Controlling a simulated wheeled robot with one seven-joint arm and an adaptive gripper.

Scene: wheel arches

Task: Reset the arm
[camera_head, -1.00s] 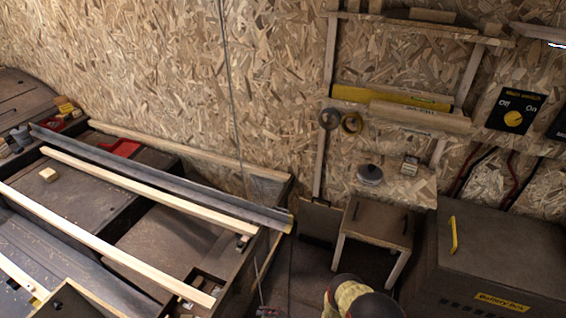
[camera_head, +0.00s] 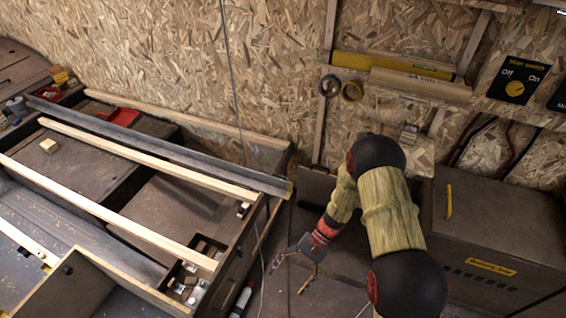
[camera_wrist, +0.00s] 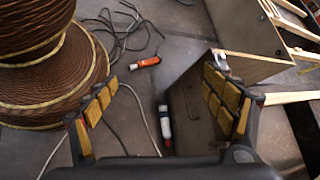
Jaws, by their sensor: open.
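My arm (camera_head: 388,215) reaches across the head view and bends down to the lower middle. My gripper (camera_head: 290,277) hangs above the dark floor beside the wooden bench frame, its fingers spread and nothing between them. In the wrist view my gripper (camera_wrist: 165,100) shows two padded yellow-brown fingers wide apart. Between and beyond them are the floor, an orange-red tool (camera_wrist: 145,62) and a red, white and dark tube (camera_wrist: 165,125).
The bench frame (camera_head: 228,285) with long wooden strips stands left. A Battery box (camera_head: 490,240) stands right. A Main switch panel (camera_head: 515,82) is on the chipboard wall. In the wrist view a ribbed brown spool (camera_wrist: 45,75) and loose cables (camera_wrist: 120,35) lie near the fingers.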

